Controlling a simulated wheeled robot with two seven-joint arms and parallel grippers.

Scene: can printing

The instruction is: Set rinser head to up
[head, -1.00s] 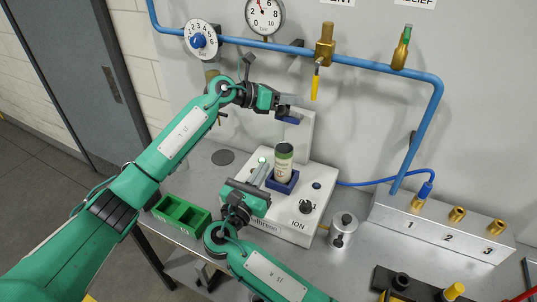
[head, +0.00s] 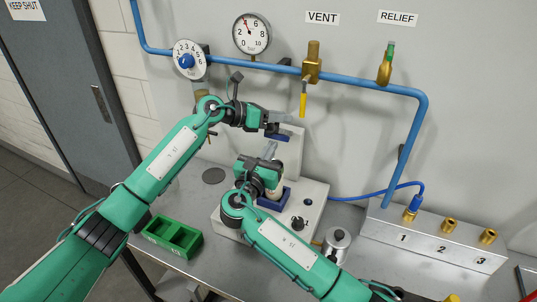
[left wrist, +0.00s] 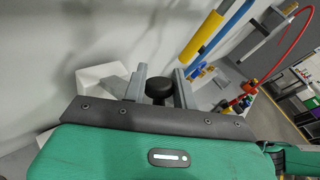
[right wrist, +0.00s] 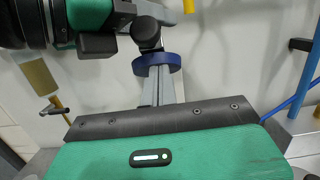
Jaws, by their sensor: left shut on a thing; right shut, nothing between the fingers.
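The rinser head looks like a blue disc (right wrist: 157,63) with a black knob (left wrist: 158,90) above it, in front of a white upright on the white machine (head: 315,192). My left gripper (head: 284,118) is shut on the knob. My right gripper (right wrist: 160,82) is shut and empty, its fingertips pointing up at the disc's underside; I cannot tell whether they touch it. In the head view this gripper (head: 270,150) is over the machine, below my left one.
A blue pipe (head: 350,82) with gauge, dial and valves runs along the wall behind. A yellow handle (head: 303,104) hangs right of my left gripper. A green tray (head: 172,237) stands front left, and a metal can (head: 336,243) is right of the machine.

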